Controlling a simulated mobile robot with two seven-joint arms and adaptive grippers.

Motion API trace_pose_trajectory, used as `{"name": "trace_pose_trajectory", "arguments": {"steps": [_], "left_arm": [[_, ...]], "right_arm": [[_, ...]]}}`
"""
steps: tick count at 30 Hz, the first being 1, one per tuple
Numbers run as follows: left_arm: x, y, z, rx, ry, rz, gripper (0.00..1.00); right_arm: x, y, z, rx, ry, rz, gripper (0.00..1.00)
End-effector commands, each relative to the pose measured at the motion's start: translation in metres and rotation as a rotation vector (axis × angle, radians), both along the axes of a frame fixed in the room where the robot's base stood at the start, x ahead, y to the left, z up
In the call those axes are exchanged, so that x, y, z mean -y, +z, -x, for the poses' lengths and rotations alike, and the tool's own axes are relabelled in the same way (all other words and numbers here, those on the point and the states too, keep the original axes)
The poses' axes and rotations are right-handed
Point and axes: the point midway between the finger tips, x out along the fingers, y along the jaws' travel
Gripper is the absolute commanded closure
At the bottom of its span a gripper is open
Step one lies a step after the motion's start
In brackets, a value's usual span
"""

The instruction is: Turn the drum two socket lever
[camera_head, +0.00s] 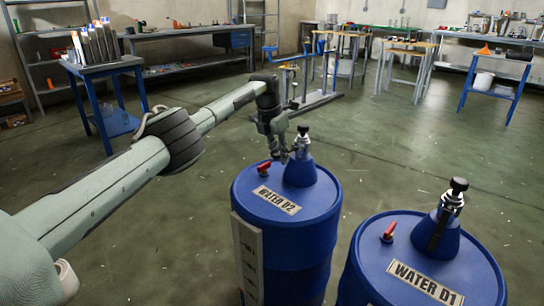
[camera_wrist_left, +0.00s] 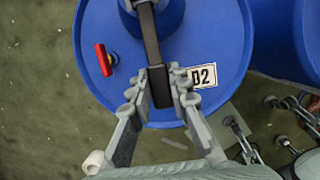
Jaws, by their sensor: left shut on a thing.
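The drum two (camera_head: 285,235) is blue, with the label WATER D2 (camera_head: 277,200) on its lid. Its socket (camera_head: 300,172) is a blue cone with a metal fitting and a black knob on top. A black lever (camera_wrist_left: 151,42) runs from the socket toward my left gripper. My left gripper (camera_head: 288,155) is beside the socket; in the left wrist view its fingers (camera_wrist_left: 160,88) are on both sides of the lever's end, shut on it. The fingertips are small in the head view. Grey jointed parts (camera_wrist_left: 240,132) at the lower right of the wrist view look like my right gripper.
A second blue drum, WATER D1 (camera_head: 425,255), stands close at the right, with its own socket and black lever (camera_head: 437,230). Red handles stand on both lids (camera_head: 264,168). A pale ruled strip (camera_head: 247,262) stands against drum two.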

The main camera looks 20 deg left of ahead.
Motion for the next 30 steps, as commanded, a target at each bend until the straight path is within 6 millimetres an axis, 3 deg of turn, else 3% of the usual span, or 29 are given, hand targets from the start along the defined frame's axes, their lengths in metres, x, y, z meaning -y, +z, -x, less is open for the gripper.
{"name": "trace_pose_trajectory", "arguments": {"steps": [18, 19, 24, 30], "left_arm": [[0.0054, 0.0002, 0.0007, -0.025, 0.003, -0.011, 1.0], [0.0054, 0.0002, 0.0007, -0.025, 0.003, -0.011, 0.81], [0.0058, 0.0007, 0.0004, -0.023, 0.001, -0.01, 0.6], [0.0064, 0.0011, 0.0, -0.022, 0.0, -0.01, 0.6]], "right_arm": [[0.0044, 0.0042, 0.0007, 0.002, 0.004, 0.011, 0.6], [0.0045, 0.0041, 0.0006, 0.002, 0.004, 0.011, 0.6], [0.0043, 0.004, 0.0007, 0.002, 0.003, 0.011, 0.6], [0.003, 0.0036, 0.0009, 0.001, 0.002, 0.008, 0.6]]}}
